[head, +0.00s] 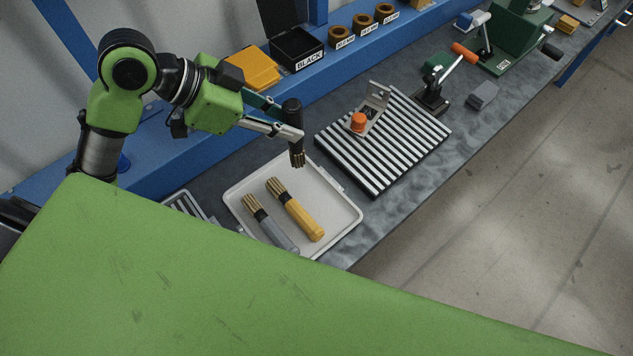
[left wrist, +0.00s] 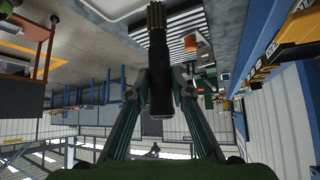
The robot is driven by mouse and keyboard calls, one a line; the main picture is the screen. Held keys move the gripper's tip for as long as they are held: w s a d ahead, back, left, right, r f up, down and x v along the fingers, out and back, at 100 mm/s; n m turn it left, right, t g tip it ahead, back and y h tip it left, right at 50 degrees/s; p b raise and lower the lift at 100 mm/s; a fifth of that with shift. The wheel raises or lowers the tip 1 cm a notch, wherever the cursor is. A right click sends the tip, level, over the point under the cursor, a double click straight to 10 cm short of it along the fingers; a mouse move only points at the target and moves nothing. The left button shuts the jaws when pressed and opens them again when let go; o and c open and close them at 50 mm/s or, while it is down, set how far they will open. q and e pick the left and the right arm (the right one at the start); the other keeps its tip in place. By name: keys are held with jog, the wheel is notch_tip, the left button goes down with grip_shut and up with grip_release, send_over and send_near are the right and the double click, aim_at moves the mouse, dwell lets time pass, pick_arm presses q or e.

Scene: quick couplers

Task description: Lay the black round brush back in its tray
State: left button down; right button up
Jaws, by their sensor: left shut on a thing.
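The black round brush (head: 292,112) is upright with its brass bristles pointing down. My left gripper (head: 297,132) is shut on its black handle and holds it above the back right part of the white tray (head: 349,219). In the left wrist view the brush (left wrist: 160,75) stands between the two fingers of the gripper (left wrist: 161,90). A yellow brush (head: 297,212) and a grey brush (head: 268,225) lie side by side in the tray. The tray's front edge is partly hidden by my green body. My right gripper is not in view.
A slotted plate (head: 375,150) with a small orange-knobbed fixture (head: 359,122) lies right of the tray. A black bin marked BLACK (head: 297,49), a yellow bin (head: 252,68) and brown rings (head: 341,37) stand on the blue shelf behind. The tray's right side is free.

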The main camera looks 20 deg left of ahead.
pick_arm(q)
jog(key=s+d+f+m+g+y+p, duration=0.1)
jog(key=s+d+m+g+y+p, duration=0.2)
jog(key=d, duration=1.2)
jog(key=s+d+f+m+g+y+p, duration=0.2)
jog(key=s+d+f+m+y+p, duration=0.4)
jog(key=s+d+y, duration=0.3)
jog(key=w+a+f+m+t+y+p, duration=0.1)
jog(key=w+a+m+t+p, duration=0.1)
jog(key=w+a, duration=0.2)
jog(key=w+a+f+m+t+y+p, duration=0.1)
jog(key=w+a, duration=0.4)
jog(key=a, duration=0.5)
jog(key=shift+f+m+t+y+p, duration=0.15)
jog(key=shift+m+t+y+p, duration=0.5)
jog(key=shift+p, duration=0.2)
